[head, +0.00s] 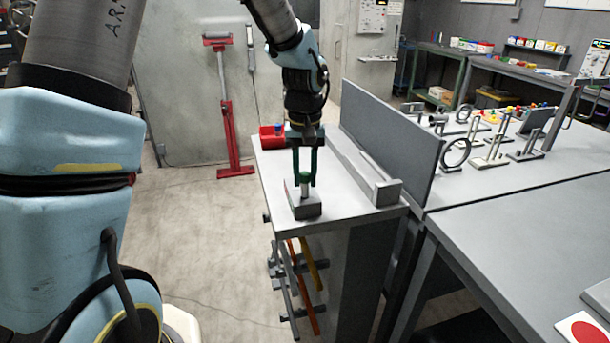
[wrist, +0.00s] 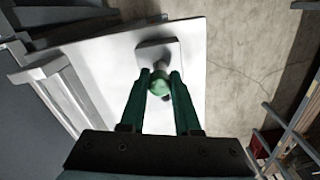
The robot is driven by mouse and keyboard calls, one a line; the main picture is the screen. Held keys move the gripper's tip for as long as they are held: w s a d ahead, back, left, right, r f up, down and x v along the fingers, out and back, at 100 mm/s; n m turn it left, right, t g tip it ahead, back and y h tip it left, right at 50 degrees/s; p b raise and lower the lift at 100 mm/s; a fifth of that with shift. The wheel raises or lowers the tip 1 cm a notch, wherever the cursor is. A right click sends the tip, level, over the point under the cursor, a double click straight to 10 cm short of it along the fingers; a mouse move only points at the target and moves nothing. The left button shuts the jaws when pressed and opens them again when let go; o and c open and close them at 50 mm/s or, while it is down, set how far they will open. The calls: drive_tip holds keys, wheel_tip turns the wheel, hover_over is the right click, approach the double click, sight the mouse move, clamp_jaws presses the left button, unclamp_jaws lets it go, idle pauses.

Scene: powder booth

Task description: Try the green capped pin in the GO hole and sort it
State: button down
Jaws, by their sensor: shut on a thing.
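The green capped pin (head: 304,177) is upright between the green fingers of my gripper (head: 305,181), which is shut on its cap. Its grey shank points down at the small grey gauge block (head: 306,211) near the front of the narrow bench top. How far the shank is in a hole cannot be told. In the wrist view, the green cap (wrist: 158,88) sits between the fingertips (wrist: 160,79), with the block (wrist: 170,49) just beyond; the cap and fingers hide part of it. No GO marking is readable.
A red bin (head: 267,141) with something blue stands at the back left of the bench top (head: 345,187). A grey upright panel (head: 390,134) and a low rail with an end block (head: 387,193) line its right side. A red-disc card (head: 584,328) lies on the right table.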

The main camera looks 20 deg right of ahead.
drive_tip(key=shift+f+b, duration=0.9)
drive_tip(key=shift+f, duration=0.5)
idle(0.9)
